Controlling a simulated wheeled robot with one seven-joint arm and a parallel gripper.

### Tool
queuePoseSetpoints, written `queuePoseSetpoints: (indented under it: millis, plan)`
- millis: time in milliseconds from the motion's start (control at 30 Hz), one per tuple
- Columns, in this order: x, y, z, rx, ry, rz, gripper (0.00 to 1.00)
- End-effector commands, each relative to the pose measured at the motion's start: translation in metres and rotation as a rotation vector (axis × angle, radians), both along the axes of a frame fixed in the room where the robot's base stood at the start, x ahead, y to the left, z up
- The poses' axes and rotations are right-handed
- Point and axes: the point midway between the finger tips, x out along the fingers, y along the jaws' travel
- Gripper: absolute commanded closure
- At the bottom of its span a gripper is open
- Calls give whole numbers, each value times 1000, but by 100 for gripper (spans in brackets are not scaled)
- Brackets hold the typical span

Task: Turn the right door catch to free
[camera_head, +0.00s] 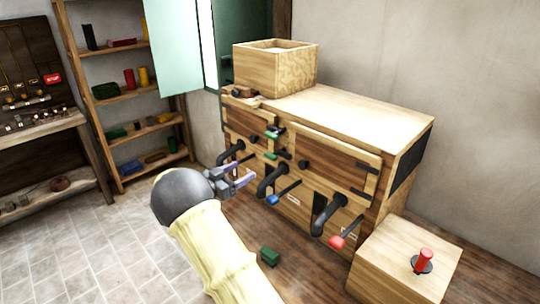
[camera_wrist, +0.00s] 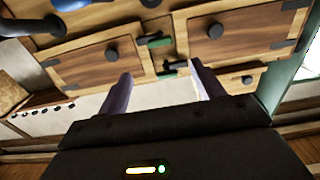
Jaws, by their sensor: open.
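The wooden cabinet has a right door (camera_head: 335,160) with a dark knob, which shows on the left in the upside-down wrist view (camera_wrist: 85,65). Green-ended catches sit between the two doors: an upper one (camera_head: 271,134) and a lower one (camera_head: 284,155). In the wrist view they show as a farther green end (camera_wrist: 167,76) and a nearer one (camera_wrist: 156,42). I cannot tell surely which belongs to the right door. My gripper (camera_head: 247,174) is open and empty in front of the cabinet, apart from the catches. Its fingers (camera_wrist: 160,70) frame the catch area in the wrist view.
Black curved pipes (camera_head: 272,179) and levers with blue (camera_head: 272,200) and red (camera_head: 337,242) ends stick out below the doors. A low wooden box (camera_head: 390,270) with a red-handled lever (camera_head: 424,260) stands at right. A green block (camera_head: 269,256) lies on the floor.

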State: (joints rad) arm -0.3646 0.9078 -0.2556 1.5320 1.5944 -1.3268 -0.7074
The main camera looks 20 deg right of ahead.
Motion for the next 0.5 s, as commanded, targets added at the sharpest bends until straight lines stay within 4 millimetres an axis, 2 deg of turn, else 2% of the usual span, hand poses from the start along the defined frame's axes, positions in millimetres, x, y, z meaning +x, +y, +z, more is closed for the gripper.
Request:
queuePoseSetpoints:
  millis: [100, 500]
  plan:
    - [7, -22, 3, -1, 0, -4, 33]
    - [31, -88, 2, 0, -1, -2, 33]
